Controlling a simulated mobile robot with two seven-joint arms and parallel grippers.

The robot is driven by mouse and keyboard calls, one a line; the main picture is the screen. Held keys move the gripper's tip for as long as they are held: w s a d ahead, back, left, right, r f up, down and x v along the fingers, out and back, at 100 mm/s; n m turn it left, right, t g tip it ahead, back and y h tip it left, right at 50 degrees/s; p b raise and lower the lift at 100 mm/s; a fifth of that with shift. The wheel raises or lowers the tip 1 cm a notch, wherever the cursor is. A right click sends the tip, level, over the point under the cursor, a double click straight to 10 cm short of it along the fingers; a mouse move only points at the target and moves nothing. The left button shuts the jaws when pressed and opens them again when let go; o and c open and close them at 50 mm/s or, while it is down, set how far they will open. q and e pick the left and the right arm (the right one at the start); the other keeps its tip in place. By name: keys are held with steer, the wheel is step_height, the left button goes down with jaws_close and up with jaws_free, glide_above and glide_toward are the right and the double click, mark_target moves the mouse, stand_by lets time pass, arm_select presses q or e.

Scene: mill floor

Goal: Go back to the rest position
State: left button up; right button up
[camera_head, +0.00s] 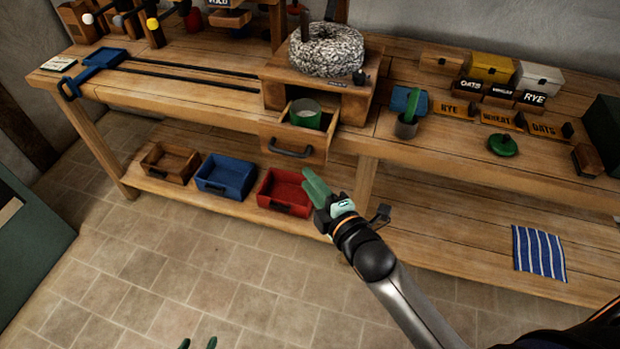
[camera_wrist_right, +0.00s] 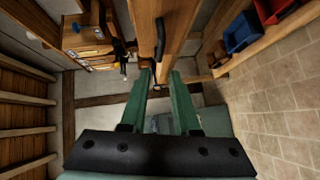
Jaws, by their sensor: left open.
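My right gripper (camera_head: 308,174) is in front of the bench, to the lower right of the pulled-out drawer (camera_head: 317,148). In the right wrist view its green fingers (camera_wrist_right: 160,73) stand apart with nothing gripped between them. The drawer's dark handle (camera_head: 291,152) appears apart from the fingers; it also shows ahead of them in the wrist view (camera_wrist_right: 160,38). A green tin (camera_head: 305,113) stands in the open drawer. Only the tips of my left gripper (camera_head: 198,343) show at the bottom edge, apart and over the floor; the rest of it is out of frame.
A red bin (camera_head: 284,190), a blue bin (camera_head: 226,176) and a brown bin (camera_head: 171,160) sit on the lower shelf. A striped cloth (camera_head: 539,252) lies at the right. A millstone (camera_head: 327,50) tops the bench. The tiled floor (camera_head: 150,265) in front is clear.

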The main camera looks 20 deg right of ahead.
steer(key=s+d+f+m+g, duration=0.1)
steer(key=s+f+m+g, duration=0.2)
steer(key=s+f+m, duration=0.5)
steer(key=s+d+f+m+g+h, duration=0.1)
steer(key=s+d+f+m+g, duration=0.1)
steer(key=s+f+m, duration=0.6)
steer(key=s+f+g, duration=0.1)
steer(key=s+f, duration=0.2)
steer(key=shift+s+f+m+g, duration=0.3)
steer(key=shift+s+f+g, duration=0.05)
steer(key=shift+f+g, duration=0.05)
